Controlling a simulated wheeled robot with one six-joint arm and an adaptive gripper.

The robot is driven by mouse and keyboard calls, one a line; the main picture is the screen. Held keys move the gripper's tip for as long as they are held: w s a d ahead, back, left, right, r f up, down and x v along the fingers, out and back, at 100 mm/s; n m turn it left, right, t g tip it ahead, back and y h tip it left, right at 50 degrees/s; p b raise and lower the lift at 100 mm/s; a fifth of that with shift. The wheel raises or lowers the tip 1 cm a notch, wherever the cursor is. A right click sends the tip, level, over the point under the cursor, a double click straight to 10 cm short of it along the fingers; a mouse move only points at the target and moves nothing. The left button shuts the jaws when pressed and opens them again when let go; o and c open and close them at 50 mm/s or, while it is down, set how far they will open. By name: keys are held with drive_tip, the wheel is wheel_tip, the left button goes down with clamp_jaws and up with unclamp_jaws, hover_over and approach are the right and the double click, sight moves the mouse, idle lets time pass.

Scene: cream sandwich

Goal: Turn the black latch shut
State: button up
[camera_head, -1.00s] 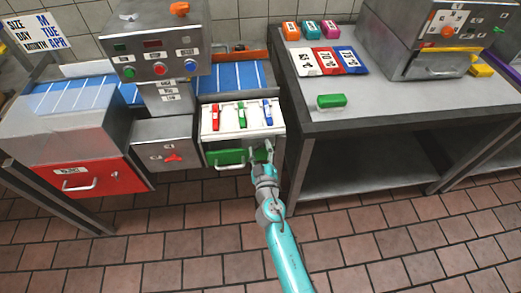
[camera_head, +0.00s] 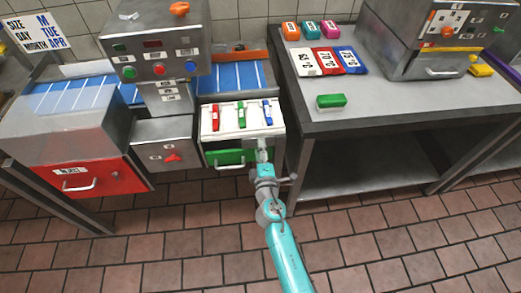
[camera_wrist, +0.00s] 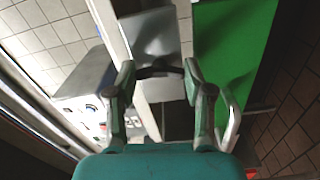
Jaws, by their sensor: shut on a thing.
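My gripper (camera_head: 262,150) is at the right end of the green drawer front (camera_head: 236,157), below the white panel with red, green and blue levers. In the wrist view, my gripper (camera_wrist: 160,78) has its two fingers on either side of the black latch (camera_wrist: 160,71), with their tips against its ends. The green front (camera_wrist: 240,50) fills the upper right of that view, with its pale handle (camera_wrist: 233,122) beside the right finger. In the head view the latch is hidden behind my gripper.
A dark-framed table (camera_head: 390,113) stands close to the right of my gripper, with a green block (camera_head: 331,101) on it. A grey box with a red knob (camera_head: 172,157) and a red drawer (camera_head: 85,181) are to the left. The tiled floor in front is clear.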

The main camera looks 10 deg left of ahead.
drive_tip(key=shift+n, duration=0.8)
drive_tip(key=o, duration=1.2)
drive_tip(key=shift+c, duration=0.2)
drive_tip(key=v, duration=1.2)
